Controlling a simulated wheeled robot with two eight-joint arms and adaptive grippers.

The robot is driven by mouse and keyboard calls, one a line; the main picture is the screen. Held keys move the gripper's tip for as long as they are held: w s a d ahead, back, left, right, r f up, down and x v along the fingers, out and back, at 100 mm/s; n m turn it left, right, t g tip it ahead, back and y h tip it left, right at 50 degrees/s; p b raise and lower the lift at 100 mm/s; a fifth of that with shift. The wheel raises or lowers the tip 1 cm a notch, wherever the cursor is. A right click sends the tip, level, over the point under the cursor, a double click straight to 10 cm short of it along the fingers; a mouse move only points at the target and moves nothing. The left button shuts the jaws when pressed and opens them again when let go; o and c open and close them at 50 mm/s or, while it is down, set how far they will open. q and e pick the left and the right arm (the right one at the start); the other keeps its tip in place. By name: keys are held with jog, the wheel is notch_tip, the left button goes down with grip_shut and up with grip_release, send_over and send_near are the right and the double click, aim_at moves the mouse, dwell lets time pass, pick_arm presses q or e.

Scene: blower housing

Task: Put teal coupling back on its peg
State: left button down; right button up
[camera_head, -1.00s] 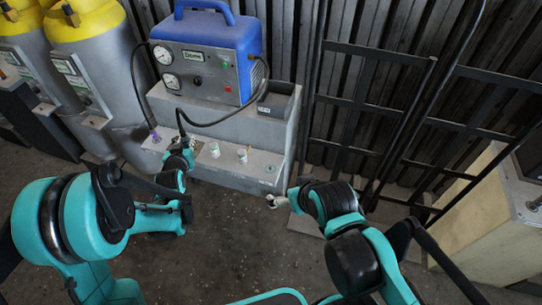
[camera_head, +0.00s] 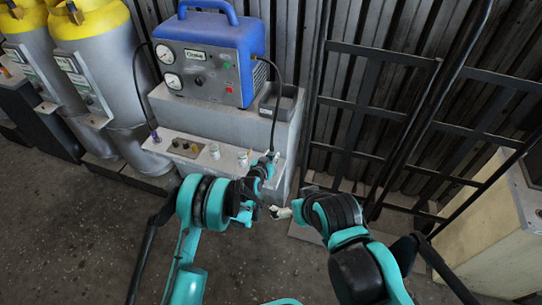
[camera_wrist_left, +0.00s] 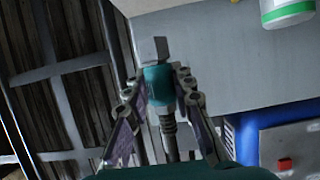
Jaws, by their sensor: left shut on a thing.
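My left gripper (camera_head: 268,160) is shut on the teal coupling at the end of a black hose. It holds the coupling over the right end of the grey ledge (camera_head: 225,168). In the left wrist view the teal coupling (camera_wrist_left: 157,84) sits between the two fingers of the left gripper (camera_wrist_left: 160,95), its grey square end pointing away and the hose running back. The peg is not distinguishable; my gripper covers that part of the ledge. My right gripper (camera_head: 281,212) is in front of the ledge, lower down; its finger opening is too small to read.
The blue machine (camera_head: 205,60) stands on the grey block behind. Two white cylinders (camera_head: 215,152) (camera_head: 243,158) stand on the ledge, left of my left gripper. A purple coupling (camera_head: 155,137) is at the left end, beside a knob panel (camera_head: 186,147). Black racks (camera_head: 370,110) stand at right.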

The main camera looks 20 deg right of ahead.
aim_at(271, 151)
pick_arm(q)
notch_tip(271, 151, down, 3)
jog(key=shift+f+b, duration=0.2)
jog(key=shift+b, duration=0.4)
jog(key=shift+a+r, duration=0.1)
jog(key=shift+s+a, duration=0.1)
jog(key=shift+f, duration=1.45)
jog(key=c, duration=1.2)
grip_release()
notch_tip(271, 151, up, 10)
